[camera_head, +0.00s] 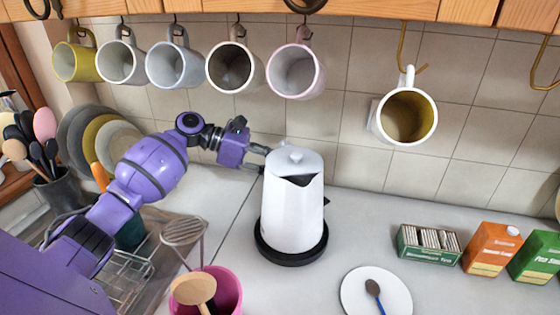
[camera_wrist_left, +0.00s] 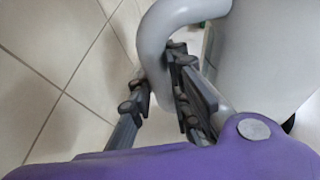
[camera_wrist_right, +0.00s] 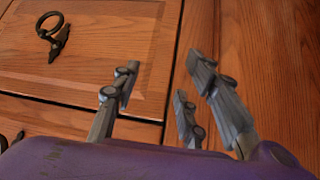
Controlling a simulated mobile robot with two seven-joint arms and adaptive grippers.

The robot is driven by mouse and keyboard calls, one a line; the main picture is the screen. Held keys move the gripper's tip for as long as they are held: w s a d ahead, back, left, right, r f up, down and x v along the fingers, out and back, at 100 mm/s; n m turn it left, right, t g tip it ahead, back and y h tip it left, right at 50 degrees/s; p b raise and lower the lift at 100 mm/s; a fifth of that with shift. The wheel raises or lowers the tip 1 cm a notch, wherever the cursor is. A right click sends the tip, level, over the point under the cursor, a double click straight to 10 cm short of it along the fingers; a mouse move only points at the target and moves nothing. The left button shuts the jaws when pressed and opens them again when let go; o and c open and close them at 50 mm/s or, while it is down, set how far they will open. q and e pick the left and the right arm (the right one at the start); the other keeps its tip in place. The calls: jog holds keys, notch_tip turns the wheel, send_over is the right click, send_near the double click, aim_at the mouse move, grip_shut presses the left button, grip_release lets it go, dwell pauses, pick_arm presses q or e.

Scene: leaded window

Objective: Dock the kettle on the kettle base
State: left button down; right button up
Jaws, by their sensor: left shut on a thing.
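The white kettle (camera_head: 293,210) stands upright over the round black kettle base (camera_head: 292,260), whose rim shows around the kettle's bottom. The kettle looks centred, but I cannot tell if it is fully seated. Its dark spout opening faces the front. My left gripper (camera_head: 262,158) is behind the kettle's upper left side, shut on the grey handle (camera_wrist_left: 155,60), which passes between its fingers in the left wrist view. The kettle body (camera_wrist_left: 265,60) fills the right of that view. My right gripper (camera_wrist_right: 155,100) is open and empty, facing wooden drawer fronts.
A pink pot (camera_head: 228,292) with a wooden spoon stands front left of the base. A white plate (camera_head: 355,290) with a spoon lies front right. Boxes (camera_head: 428,247) stand at the right. Several mugs (camera_head: 232,68) hang above.

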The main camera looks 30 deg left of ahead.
pick_arm(q)
jog(key=shift+r, duration=0.25)
pick_arm(e)
jog(key=shift+w+r, duration=0.15)
jog(key=shift+w, duration=0.2)
jog(key=shift+s, duration=0.2)
jog(key=shift+s+r, duration=0.1)
jog(key=shift+r, duration=0.1)
pick_arm(q)
jog(key=shift+p, duration=0.35)
pick_arm(e)
jog(key=shift+w+r, duration=0.2)
jog(key=shift+r, duration=0.05)
jog(key=shift+w+r, duration=0.25)
jog(key=shift+w, duration=0.2)
pick_arm(q)
jog(key=shift+f, duration=0.7)
pick_arm(e)
jog(key=shift+s, duration=0.1)
